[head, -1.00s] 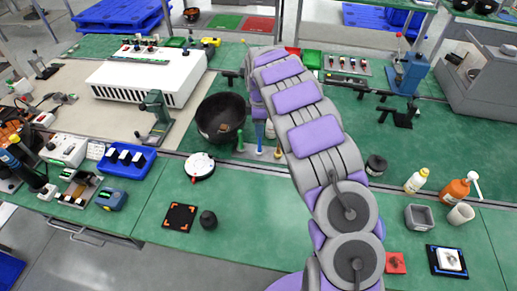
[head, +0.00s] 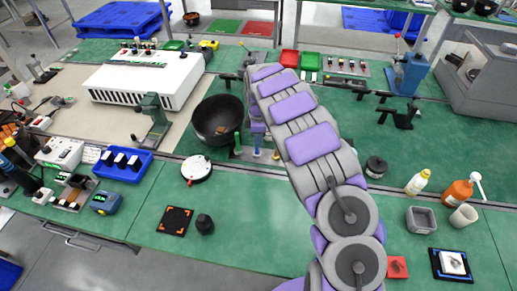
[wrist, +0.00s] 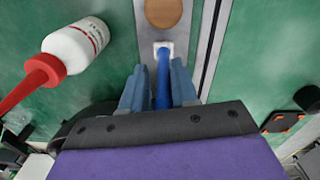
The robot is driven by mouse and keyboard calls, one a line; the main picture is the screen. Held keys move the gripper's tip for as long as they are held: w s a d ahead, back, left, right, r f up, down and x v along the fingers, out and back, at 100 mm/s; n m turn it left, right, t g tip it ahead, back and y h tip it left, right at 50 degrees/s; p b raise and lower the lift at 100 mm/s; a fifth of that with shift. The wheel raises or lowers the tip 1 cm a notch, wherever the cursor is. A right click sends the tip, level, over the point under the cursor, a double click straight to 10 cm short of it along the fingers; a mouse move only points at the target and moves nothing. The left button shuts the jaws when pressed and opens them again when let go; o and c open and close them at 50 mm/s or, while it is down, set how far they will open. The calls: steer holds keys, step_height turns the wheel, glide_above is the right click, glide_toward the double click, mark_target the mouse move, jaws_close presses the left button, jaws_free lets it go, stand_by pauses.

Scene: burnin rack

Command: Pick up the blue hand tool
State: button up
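The blue hand tool (wrist: 162,82) stands in the wrist view between the two fingers of my gripper (wrist: 160,88). Its pale square end (wrist: 163,50) lies over a metal strip. The fingers are apart, one on each side of the blue shaft. A narrow gap shows on the left; contact on the right is unclear. In the head view, my gripper (head: 257,128) is over the tool stand right of the black bowl, and the blue tool (head: 257,143) is mostly hidden by it.
A white bottle with a red cap (wrist: 75,55) lies close left of the fingers in the wrist view. The black bowl (head: 218,118) and a green-handled tool (head: 238,142) stand close left in the head view. The green bench (head: 260,205) in front is mostly clear.

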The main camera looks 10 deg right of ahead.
steer(key=shift+a, duration=0.6)
jaws_close()
steer(key=shift+d, duration=0.15)
